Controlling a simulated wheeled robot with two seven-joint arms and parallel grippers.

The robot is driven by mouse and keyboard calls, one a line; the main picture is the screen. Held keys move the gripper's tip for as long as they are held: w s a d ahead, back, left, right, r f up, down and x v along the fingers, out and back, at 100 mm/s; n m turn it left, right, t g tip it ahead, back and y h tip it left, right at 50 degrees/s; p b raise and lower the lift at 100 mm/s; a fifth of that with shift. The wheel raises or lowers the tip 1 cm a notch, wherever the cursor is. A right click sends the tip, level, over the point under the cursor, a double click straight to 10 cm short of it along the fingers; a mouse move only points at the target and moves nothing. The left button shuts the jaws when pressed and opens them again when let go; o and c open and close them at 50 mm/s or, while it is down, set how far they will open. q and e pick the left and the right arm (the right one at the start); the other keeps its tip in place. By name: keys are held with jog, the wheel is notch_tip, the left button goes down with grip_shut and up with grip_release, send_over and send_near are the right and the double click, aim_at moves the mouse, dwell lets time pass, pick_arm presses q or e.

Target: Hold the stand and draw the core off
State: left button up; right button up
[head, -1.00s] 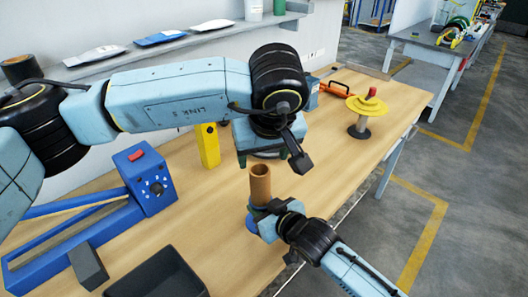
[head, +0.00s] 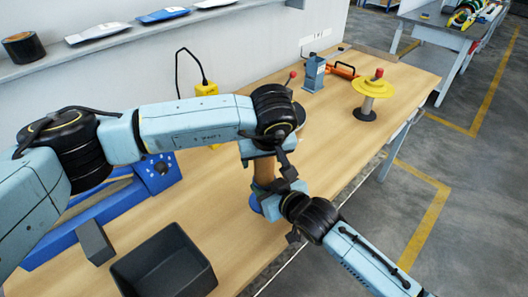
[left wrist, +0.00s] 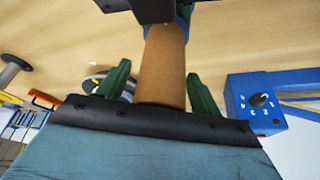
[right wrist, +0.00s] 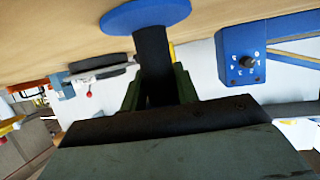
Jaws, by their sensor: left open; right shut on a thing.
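The core, a brown cardboard tube (head: 264,172), stands upright over the stand near the table's front edge; it is large in the left wrist view (left wrist: 163,60). The stand has a blue round base (right wrist: 145,15) and a dark post (right wrist: 152,55); its base shows in the head view (head: 255,204). My right gripper (right wrist: 158,82) is shut on the post, below the core. My left gripper (left wrist: 158,73) is open, one green finger on each side of the core, with visible gaps. In the head view the left arm hides the core's top.
A dark open bin (head: 165,262) and a blue frame with a dial box (head: 157,172) are at the left. A yellow-flanged spool (head: 373,88) stands back right, near an orange-handled tool (head: 343,70) and a blue-grey holder (head: 314,72). The right middle of the table is clear.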

pick_arm(q)
jog(key=c, duration=1.2)
jog(key=shift+w+r, duration=0.1)
jog(key=shift+r, duration=4.45)
pick_arm(e)
jog(key=o, duration=1.2)
